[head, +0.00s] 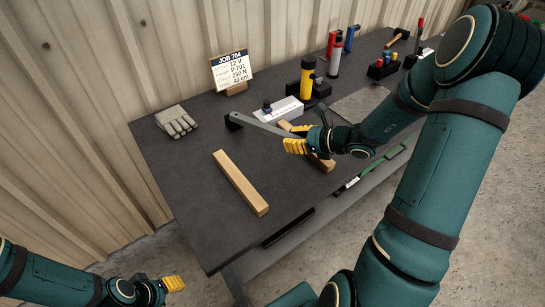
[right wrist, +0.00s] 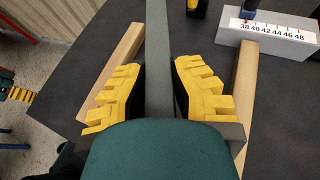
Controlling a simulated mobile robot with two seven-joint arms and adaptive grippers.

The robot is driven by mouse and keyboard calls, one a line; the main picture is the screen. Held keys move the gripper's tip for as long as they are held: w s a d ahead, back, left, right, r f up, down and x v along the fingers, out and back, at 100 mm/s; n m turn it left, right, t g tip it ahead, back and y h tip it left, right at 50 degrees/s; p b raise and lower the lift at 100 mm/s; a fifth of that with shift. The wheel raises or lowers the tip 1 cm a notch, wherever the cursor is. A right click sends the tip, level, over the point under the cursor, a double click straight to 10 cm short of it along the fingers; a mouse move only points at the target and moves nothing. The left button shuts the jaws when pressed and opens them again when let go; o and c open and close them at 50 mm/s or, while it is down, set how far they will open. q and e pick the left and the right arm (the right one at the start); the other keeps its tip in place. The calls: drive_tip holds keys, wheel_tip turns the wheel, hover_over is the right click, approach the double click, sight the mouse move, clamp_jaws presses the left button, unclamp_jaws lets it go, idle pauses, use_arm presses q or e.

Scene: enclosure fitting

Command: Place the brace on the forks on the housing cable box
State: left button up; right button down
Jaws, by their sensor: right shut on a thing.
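The brace, a long grey bar (head: 262,127) with a dark block at its far left end, is in my right gripper (head: 300,141). In the right wrist view the bar (right wrist: 158,60) runs away between the yellow fingers, which are shut on it. The bar is over the bench near two wooden strips; I cannot tell if it touches them. My left gripper (head: 168,285) is low at the left, off the bench and away from the brace; its finger opening is unclear. I cannot identify a cable box or forks in either view.
Wooden strips (head: 240,183) and (head: 322,163) lie on the dark bench (head: 190,160). A white numbered block (head: 278,109), a yellow cylinder (head: 307,80), a job card (head: 231,70) and grey gloves (head: 176,121) stand or lie behind. The bench's left part is mostly clear.

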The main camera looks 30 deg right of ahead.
drive_tip(key=f, duration=0.3)
drive_tip(key=f+b, duration=0.1)
drive_tip(key=f, duration=0.1)
drive_tip(key=shift+s+d+f, duration=0.1)
drive_tip(key=shift+d+f, duration=0.1)
drive_tip(key=shift+d, duration=0.1)
drive_tip(key=shift+f, duration=0.85)
drive_tip(key=shift+f+b, duration=0.5)
drive_tip(key=shift+f, duration=0.8)
drive_tip(key=shift+f+b, duration=0.5)
drive_tip(key=shift+f, duration=0.05)
drive_tip(key=shift+f, duration=0.1)
drive_tip(key=c, duration=1)
unclamp_jaws()
